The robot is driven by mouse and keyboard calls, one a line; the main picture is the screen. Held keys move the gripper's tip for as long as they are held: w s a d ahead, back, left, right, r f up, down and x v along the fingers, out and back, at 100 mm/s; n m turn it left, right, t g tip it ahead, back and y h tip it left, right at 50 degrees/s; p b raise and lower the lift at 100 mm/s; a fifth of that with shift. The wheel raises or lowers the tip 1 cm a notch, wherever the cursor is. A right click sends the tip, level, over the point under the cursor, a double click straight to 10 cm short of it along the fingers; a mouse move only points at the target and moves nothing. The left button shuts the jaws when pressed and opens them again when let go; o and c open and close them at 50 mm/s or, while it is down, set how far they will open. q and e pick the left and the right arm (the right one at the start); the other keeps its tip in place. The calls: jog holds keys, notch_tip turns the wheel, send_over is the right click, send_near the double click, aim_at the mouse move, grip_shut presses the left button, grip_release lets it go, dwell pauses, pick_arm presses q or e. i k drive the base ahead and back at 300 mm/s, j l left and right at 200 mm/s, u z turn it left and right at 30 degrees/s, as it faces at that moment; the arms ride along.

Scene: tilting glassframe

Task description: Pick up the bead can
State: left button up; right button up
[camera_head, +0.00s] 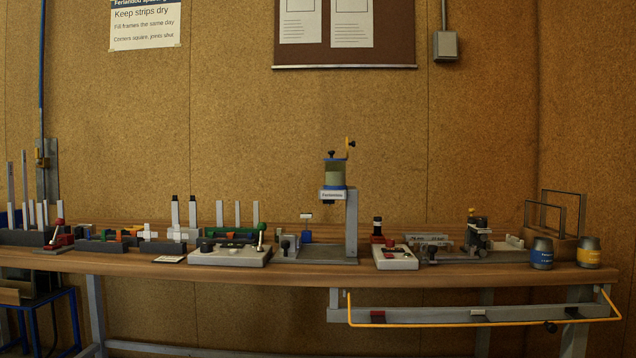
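Two dark grey cans stand upright side by side near the right end of the bench. One can has a blue band (542,255), and the can to its right has a yellow band (589,257). Their lettering is too small to read, so I cannot tell which one is the bead can. Neither of my grippers shows in the head view, and nothing is touching the cans.
The long wooden bench (300,276) carries several fixtures, including a tall stand with a hopper (335,175). A rack with upright frames (562,240) stands behind the cans. A yellow rail (480,324) juts out below the bench's front edge.

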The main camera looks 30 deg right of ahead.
aim_at(590, 249)
jog(key=l+z, duration=0.15)
jog(key=l, duration=0.45)
jog(key=l+z, duration=0.15)
jog(key=l, duration=0.4)
jog(key=i+l+z, duration=0.2)
jog(key=l, duration=0.35)
jog(key=k+z, duration=0.1)
jog(key=z, duration=1.4)
jog(key=u, duration=0.4)
jog(key=k+j+u, duration=0.1)
jog(key=u, duration=0.65)
jog(key=k+j+u, duration=0.1)
jog(key=u, duration=0.25)
jog(key=k+z, duration=0.1)
jog(key=z, duration=1.4)
